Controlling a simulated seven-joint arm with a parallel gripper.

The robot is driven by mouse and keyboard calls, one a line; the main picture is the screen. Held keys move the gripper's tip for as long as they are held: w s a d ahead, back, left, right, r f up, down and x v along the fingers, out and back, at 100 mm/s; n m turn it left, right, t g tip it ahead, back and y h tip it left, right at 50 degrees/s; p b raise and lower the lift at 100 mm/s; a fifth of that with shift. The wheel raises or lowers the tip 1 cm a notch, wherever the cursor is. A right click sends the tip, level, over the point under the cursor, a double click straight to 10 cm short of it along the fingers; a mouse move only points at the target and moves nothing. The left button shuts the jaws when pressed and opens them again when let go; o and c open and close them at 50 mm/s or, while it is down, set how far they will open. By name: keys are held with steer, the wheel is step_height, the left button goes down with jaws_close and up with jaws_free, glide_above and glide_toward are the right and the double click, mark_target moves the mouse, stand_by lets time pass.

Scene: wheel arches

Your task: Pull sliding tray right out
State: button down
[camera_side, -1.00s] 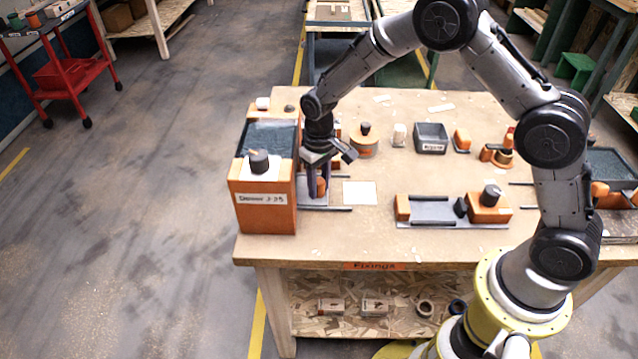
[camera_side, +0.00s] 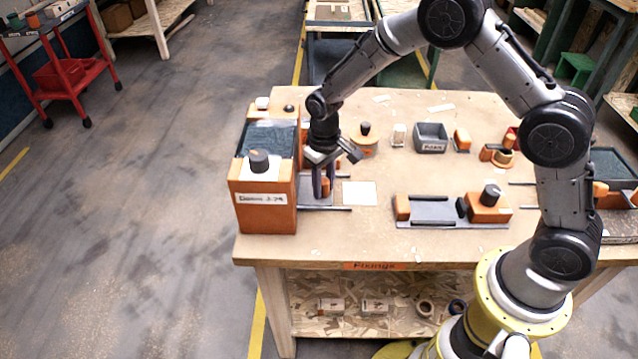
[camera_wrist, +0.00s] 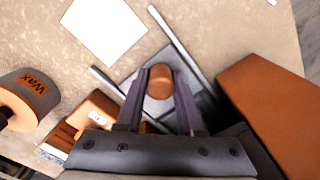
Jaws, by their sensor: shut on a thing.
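The sliding tray (camera_side: 307,201) is a flat grey plate between two dark rails (camera_side: 330,208) on the right side of an orange housing (camera_side: 266,218). It sits partly out of the housing. An orange round knob (camera_wrist: 159,84) stands on the tray. My gripper (camera_side: 324,192) points down at the tray, its two purple-grey fingers shut on the knob, one on each side. In the wrist view the fingers (camera_wrist: 160,98) flank the knob, with the tray (camera_wrist: 205,103) around it. The fingers partly hide the knob in the side view.
A white sheet (camera_side: 359,193) lies just right of the rail ends. Further right is a grey slide fixture (camera_side: 432,210) with orange blocks. The table between rails and fixture is mostly clear.

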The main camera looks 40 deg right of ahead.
steer(key=s+d, duration=0.8)
steer(key=d, duration=0.1)
steer(key=shift+s, duration=0.35)
steer(key=c, duration=0.5)
jaws_free()
steer(key=shift+a, duration=0.1)
step_height(320, 180, up, 14)
steer(key=shift+f, duration=0.1)
